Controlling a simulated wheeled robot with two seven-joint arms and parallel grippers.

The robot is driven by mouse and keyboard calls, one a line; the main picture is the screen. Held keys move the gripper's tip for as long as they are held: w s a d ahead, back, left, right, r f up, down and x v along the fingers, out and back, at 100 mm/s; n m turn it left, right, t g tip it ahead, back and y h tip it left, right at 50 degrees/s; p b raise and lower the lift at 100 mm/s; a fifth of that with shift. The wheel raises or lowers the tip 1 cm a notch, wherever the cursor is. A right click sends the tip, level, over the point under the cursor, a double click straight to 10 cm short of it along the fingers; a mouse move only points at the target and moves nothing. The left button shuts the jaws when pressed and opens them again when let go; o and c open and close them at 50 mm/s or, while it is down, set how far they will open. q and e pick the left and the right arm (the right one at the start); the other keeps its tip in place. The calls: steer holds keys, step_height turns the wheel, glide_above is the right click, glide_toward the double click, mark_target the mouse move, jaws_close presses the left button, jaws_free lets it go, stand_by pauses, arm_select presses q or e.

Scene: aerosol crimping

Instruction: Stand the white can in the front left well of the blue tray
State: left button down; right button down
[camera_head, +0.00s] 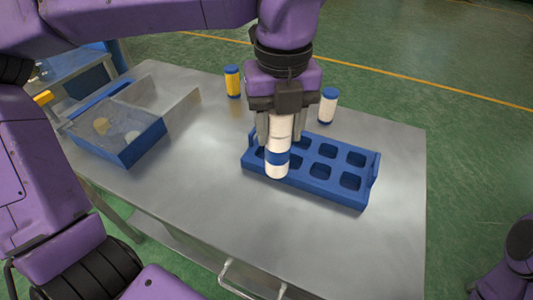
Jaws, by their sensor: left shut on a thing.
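My left gripper (280,135) points down and is shut on a white can (277,171) with a blue band. The can is upright in the picture, in front of the left end of the blue tray (330,193). It hides part of the tray's left wells, including the front left area. I cannot tell whether its base is above the tray or touches it. The wells that show are empty. My right gripper is not in view.
A white can with a blue top (328,106) stands behind the tray, and a yellow can with blue ends (232,82) stands farther left. A blue-fronted bin (140,148) holding small parts is at the left. The table's (215,205) front middle is clear.

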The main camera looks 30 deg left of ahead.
arm_select(q)
steer(key=shift+w+d+n, duration=0.2)
steer(key=shift+w+n, duration=0.1)
steer(key=shift+n, duration=0.2)
steer(key=shift+w+a, duration=0.15)
steer(key=shift+w, duration=0.15)
steer(key=w+a+f+p, duration=0.5)
steer(key=w+a+f, duration=0.3)
steer(key=f, duration=0.5)
steer(key=shift+w+a, duration=0.35)
steer(key=shift+w, duration=0.75)
steer(key=shift+f, duration=0.1)
steer(key=shift+f, duration=0.15)
steer(key=c, duration=0.5)
jaws_free()
